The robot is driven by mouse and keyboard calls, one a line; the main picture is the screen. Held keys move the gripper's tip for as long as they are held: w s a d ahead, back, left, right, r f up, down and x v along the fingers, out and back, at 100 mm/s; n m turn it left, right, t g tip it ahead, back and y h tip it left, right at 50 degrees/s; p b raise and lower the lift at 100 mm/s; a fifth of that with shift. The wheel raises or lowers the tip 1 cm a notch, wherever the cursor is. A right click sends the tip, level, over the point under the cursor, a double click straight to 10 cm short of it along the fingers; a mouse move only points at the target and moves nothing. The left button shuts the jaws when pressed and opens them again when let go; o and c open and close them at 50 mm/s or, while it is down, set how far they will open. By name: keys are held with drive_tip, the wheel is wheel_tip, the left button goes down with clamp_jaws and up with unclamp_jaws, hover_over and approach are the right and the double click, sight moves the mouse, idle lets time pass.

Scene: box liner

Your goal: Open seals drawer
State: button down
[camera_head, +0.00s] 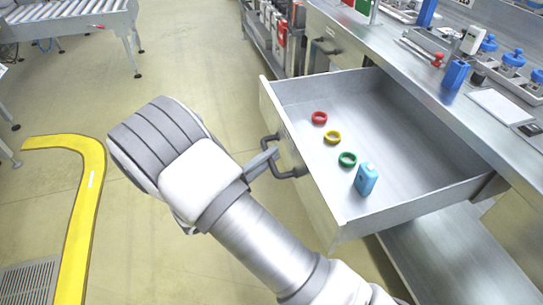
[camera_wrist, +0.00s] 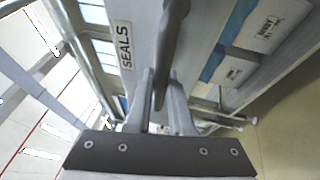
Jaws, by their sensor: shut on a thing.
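The seals drawer (camera_head: 400,130) stands pulled well out from the workbench in the head view. Its inside shows a red ring (camera_head: 319,118), a yellow ring (camera_head: 332,137), a green ring (camera_head: 347,160) and a blue bottle (camera_head: 366,179). My gripper (camera_head: 262,163) is at the drawer front, shut on the dark drawer handle (camera_head: 286,172). In the wrist view, the handle (camera_wrist: 172,45) runs between the two fingers of my gripper (camera_wrist: 160,98). The "SEALS" label (camera_wrist: 124,46) is on the drawer front beside the handle.
The workbench top (camera_head: 400,50) holds blue-capped bottles (camera_head: 513,58), a blue block (camera_head: 455,74) and a white pad (camera_head: 497,105). A roller conveyor (camera_head: 75,15) stands at the back left. Yellow floor marking (camera_head: 85,200) lies at left, with open floor around it.

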drive_tip(key=c, duration=0.8)
unclamp_jaws()
drive_tip(key=p+v, duration=0.2)
drive_tip(key=v, duration=1.5)
drive_tip(key=shift+f, duration=0.15)
drive_tip(key=shift+s+a, duration=0.15)
